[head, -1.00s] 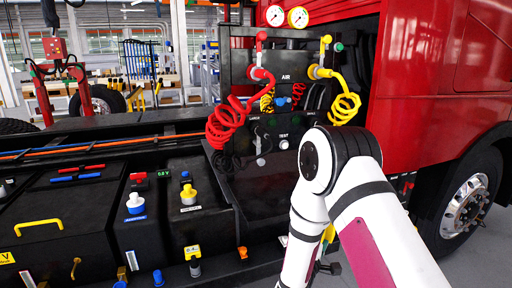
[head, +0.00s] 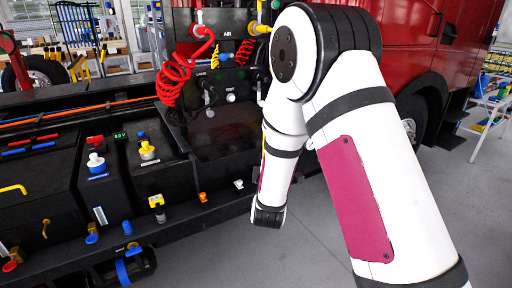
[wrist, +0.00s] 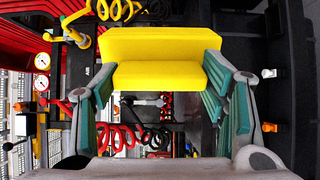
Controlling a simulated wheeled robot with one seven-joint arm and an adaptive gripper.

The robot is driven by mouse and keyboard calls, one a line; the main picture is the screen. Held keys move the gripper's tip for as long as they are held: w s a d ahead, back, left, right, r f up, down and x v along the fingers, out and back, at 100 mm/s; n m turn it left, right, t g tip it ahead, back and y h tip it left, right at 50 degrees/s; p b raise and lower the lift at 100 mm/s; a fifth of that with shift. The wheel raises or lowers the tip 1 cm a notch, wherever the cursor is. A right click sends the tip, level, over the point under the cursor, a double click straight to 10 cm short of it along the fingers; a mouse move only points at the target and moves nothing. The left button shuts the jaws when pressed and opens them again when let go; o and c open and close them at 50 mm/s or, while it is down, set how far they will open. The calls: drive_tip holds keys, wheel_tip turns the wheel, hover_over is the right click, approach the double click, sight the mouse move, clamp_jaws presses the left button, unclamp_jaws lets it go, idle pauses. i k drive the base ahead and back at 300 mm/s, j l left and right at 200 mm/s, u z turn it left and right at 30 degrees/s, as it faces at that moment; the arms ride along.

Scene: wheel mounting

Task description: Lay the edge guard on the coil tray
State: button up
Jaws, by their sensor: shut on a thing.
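The yellow edge guard (wrist: 155,75), an angled piece with two faces, is held across my gripper (wrist: 160,82) in the wrist view. The green-padded fingers press on its left and right ends. In the head view my arm hides most of the gripper and guard. A dark flat surface (head: 225,146) lies below the red coiled hose (head: 176,80) on the truck frame. It may be the coil tray, but I cannot tell for sure. In the wrist view, red and black coils show beyond the guard, with a clear gap.
The black panel (head: 236,50) marked AIR rises behind the dark surface. Battery boxes with a blue-and-white knob (head: 96,163) and a yellow knob (head: 147,151) stand to the left. The red cab (head: 455,50) is at the right. Grey floor at front right is open.

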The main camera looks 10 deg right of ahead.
sight(238, 147)
drive_tip(key=i+l+u, duration=0.1)
drive_tip(key=l, duration=0.2)
drive_tip(key=i+l+u, duration=0.1)
drive_tip(key=l, duration=0.25)
drive_tip(key=i+l, duration=0.25)
drive_tip(key=i+l+u, duration=0.15)
drive_tip(key=l, duration=0.25)
drive_tip(key=i+l+u, duration=0.1)
drive_tip(key=l, duration=0.25)
drive_tip(key=i+l+u, duration=0.1)
drive_tip(key=l, duration=0.25)
